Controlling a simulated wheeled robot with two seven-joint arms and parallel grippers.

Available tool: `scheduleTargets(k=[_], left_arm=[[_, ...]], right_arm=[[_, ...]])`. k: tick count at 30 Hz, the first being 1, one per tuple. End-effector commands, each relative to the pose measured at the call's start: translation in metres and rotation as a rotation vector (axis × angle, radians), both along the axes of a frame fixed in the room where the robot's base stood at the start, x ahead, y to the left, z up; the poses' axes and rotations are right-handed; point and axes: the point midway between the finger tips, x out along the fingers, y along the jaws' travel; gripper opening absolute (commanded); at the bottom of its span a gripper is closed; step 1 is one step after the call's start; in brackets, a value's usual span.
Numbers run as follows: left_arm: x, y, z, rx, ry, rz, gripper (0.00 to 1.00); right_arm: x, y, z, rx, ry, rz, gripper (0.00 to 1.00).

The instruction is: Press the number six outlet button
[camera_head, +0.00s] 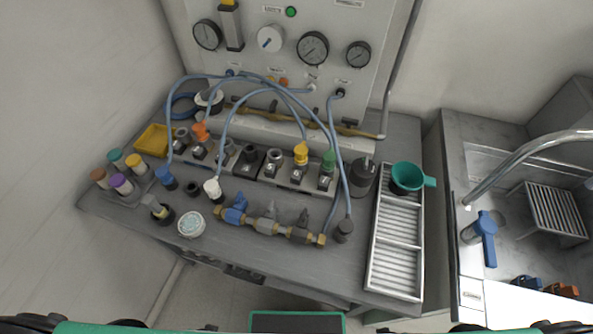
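A row of outlet fittings stands on small metal blocks on the grey bench. From left they include a dark fitting (181,137), an orange-topped one (201,133), grey and black ones (249,156), a silver one (274,160), a yellow-topped one (301,154) and a green-topped one (328,161). Small marks show on the blocks, but they are too small to read, so I cannot tell which is number six. Neither gripper shows; only teal and black parts of my own body appear along the bottom edge, well apart from the outlets.
Blue hoses (222,130) arch over the row. A brass manifold with blue and grey valves (267,224) lies in front. Coloured-cap jars (122,184) stand left; a white rack (395,240) and teal funnel (407,176) right. Behind is a gauge panel (285,70).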

Motion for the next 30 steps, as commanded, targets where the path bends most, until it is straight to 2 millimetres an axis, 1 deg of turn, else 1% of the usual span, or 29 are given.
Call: scheduleTargets(k=[1, 2, 3, 5, 6, 30], left_arm=[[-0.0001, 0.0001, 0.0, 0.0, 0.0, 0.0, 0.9], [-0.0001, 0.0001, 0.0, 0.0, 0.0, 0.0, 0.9], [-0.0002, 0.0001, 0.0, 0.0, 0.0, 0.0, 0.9], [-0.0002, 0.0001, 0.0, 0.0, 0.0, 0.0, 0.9], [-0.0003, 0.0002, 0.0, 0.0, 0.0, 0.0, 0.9], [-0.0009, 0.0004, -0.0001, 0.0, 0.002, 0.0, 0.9]], right_arm=[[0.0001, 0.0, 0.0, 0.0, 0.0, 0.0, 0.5], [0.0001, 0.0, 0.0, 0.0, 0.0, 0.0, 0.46], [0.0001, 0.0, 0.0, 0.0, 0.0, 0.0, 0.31], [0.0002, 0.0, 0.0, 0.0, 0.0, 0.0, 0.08], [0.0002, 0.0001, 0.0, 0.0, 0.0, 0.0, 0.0], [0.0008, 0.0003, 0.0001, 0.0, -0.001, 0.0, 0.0]])
